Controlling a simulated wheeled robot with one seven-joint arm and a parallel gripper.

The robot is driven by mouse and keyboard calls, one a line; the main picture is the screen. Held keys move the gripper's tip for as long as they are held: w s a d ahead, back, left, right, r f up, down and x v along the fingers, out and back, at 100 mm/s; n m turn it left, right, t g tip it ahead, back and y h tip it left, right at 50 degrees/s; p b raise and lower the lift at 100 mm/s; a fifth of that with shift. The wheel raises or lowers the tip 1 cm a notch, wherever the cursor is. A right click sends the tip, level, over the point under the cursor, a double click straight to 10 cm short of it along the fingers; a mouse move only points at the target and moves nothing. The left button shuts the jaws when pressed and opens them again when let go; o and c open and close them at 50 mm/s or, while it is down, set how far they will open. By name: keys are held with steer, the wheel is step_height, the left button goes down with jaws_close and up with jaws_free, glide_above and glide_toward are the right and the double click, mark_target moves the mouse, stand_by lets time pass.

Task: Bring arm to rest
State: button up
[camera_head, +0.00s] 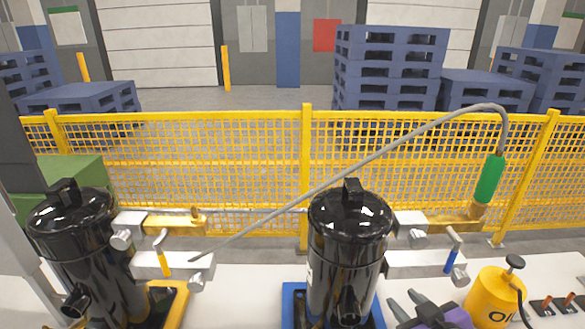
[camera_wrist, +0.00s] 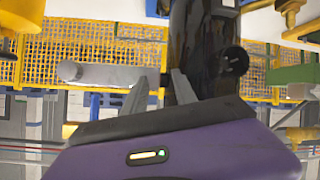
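My gripper (camera_head: 402,298), with its purple body, is low at the right of centre in the head view. It is just right of the black compressor filter (camera_head: 346,240) and left of the yellow oil can (camera_head: 494,299). Its two grey fingers are apart with nothing between them. In the wrist view the gripper (camera_wrist: 158,76) also shows spread fingers, with a black cylinder (camera_wrist: 190,45) behind them. I cannot tell how far off that cylinder is. The rest of my arm is hidden.
A second black filter (camera_head: 75,255) stands at left. A grey hose (camera_head: 350,165) arches from the left valve to a green-sleeved end (camera_head: 489,180) at right. A blue valve lever (camera_head: 452,255) is near my gripper. A yellow mesh fence (camera_head: 255,155) runs behind, with blue pallets (camera_head: 388,70) beyond.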

steer(key=s+a+m+t, duration=0.2)
steer(key=s+a+m, duration=0.1)
steer(key=s, duration=3.4)
steer(key=shift+f+m+t+h, duration=0.3)
steer(key=shift+f+m+h, duration=0.1)
steer(key=shift+m, duration=0.2)
